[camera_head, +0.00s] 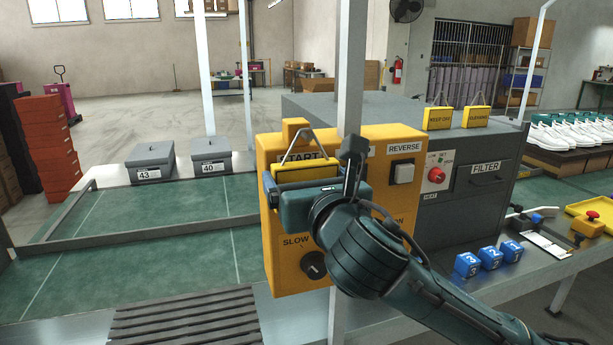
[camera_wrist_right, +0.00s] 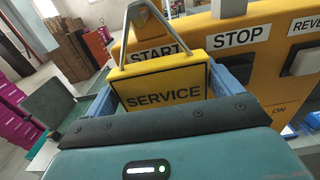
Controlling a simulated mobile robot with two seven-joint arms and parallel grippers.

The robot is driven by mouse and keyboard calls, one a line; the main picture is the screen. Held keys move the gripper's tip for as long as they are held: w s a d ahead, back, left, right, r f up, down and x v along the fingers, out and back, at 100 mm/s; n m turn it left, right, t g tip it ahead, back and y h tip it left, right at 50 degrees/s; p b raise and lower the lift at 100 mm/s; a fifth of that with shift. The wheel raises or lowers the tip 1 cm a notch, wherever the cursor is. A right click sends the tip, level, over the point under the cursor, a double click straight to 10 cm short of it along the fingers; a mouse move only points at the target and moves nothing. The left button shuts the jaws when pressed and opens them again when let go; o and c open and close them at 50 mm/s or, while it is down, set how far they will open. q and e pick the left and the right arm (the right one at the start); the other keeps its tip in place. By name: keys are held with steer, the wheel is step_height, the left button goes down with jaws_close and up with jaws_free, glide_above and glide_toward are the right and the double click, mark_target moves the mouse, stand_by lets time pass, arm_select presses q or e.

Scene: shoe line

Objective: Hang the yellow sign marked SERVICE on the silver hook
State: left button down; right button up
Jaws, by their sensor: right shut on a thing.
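The yellow SERVICE sign (camera_wrist_right: 165,90) is held upright in my right gripper, its lettering plain in the right wrist view. Its silver wire hanger (camera_wrist_right: 146,20) rises above it. The right gripper (camera_head: 313,184) is shut on the sign, with one blue finger at each side edge. In the head view the sign (camera_head: 305,173) is in front of the yellow control box (camera_head: 287,245), just below the START label, and its face is mostly hidden by the gripper. I cannot make out the silver hook in either view. My left gripper is not in view.
A silver post (camera_head: 350,75) stands close beside the right gripper. Two other yellow signs (camera_head: 439,118) (camera_head: 476,117) stand on the grey machine (camera_head: 485,185). Blue numbered blocks (camera_head: 490,257) and a yellow tray (camera_head: 590,212) are at right. The green belt (camera_head: 150,250) at left is mostly clear.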

stand_by(0.3)
steer(key=o, duration=0.7)
steer(key=shift+s, duration=0.15)
